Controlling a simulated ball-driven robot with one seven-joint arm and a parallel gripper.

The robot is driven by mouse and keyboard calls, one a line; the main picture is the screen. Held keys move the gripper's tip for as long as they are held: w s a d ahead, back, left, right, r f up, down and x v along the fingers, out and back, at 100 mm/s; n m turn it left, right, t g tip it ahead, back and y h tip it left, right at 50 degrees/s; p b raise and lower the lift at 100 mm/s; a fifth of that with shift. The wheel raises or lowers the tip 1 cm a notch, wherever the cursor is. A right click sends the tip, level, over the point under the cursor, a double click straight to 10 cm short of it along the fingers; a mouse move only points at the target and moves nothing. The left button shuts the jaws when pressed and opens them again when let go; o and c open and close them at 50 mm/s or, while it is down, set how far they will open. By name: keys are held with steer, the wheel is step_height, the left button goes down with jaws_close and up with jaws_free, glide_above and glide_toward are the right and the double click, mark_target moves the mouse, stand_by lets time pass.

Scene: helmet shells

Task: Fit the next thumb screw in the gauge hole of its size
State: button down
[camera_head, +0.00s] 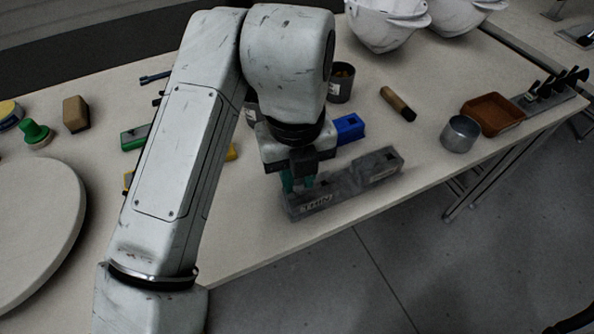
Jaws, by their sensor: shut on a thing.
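The gauge (352,178) is a long dark grey block with raised lettering on its front face. It lies at a slant near the front edge of the table, with a dark hole towards its right end. My gripper (299,182) points down over the left end of the gauge, its teal fingertips at the block's top. It is shut on a thumb screw, which is mostly hidden between the fingers. I cannot tell whether the screw is in a hole. My gripper and wrist hide the left part of the gauge's top.
A blue block (349,128) stands just behind the gauge. A green block (134,138) lies left of my arm. White helmet shells (385,25) are at the back.

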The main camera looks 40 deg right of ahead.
steer(key=shift+f+b, duration=0.9)
steer(key=shift+f, duration=0.1)
stand_by(0.5)
steer(key=c, duration=0.9)
jaws_free()
step_height(320, 180, up, 11)
steer(key=p, duration=0.2)
steer(key=shift+a+f, duration=0.1)
steer(key=shift+f, duration=0.05)
